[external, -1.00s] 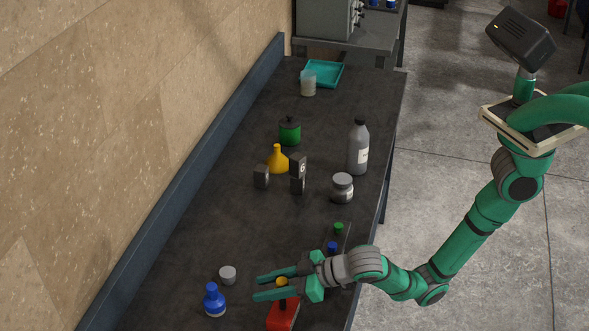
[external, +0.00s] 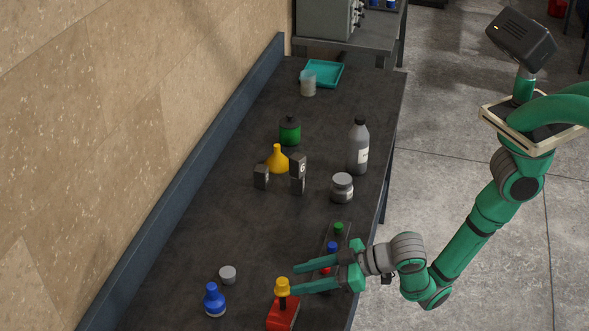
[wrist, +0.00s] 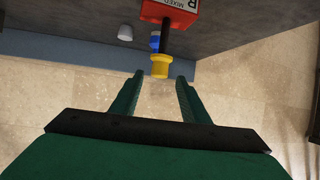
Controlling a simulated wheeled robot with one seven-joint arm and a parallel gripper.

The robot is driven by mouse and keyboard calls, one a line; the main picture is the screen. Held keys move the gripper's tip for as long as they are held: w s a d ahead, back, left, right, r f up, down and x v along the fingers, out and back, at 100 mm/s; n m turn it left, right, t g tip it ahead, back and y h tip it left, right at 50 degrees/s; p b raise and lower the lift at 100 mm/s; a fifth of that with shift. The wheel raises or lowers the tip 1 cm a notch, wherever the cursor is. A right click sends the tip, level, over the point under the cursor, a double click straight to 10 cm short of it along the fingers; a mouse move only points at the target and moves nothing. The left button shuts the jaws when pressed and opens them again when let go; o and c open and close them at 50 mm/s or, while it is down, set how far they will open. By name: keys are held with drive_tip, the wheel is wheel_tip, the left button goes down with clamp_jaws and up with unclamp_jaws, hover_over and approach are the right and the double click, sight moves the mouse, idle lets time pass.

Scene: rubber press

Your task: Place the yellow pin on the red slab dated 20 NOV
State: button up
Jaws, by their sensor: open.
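The yellow pin (external: 282,287) stands upright on the red slab (external: 281,316), its dark stem down on the slab and its yellow head up. In the wrist view the yellow pin (wrist: 160,68) shows just beyond my fingertips, above the red slab (wrist: 172,12). Part of a printed label shows on the slab there; no date is readable. My gripper (external: 293,278) is open and empty, just right of the pin's head, with its fingers pointing left. In the wrist view my gripper (wrist: 160,76) has its two fingers clearly apart.
Green (external: 338,228), blue (external: 332,246) and red (external: 325,271) pins stand on a dark strip close to my gripper. A blue bottle (external: 214,302) and grey cap (external: 228,274) are left of the slab. A grey jar (external: 342,188) and tall bottle (external: 358,148) stand farther back.

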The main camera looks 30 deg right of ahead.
drive_tip(key=shift+v, duration=1)
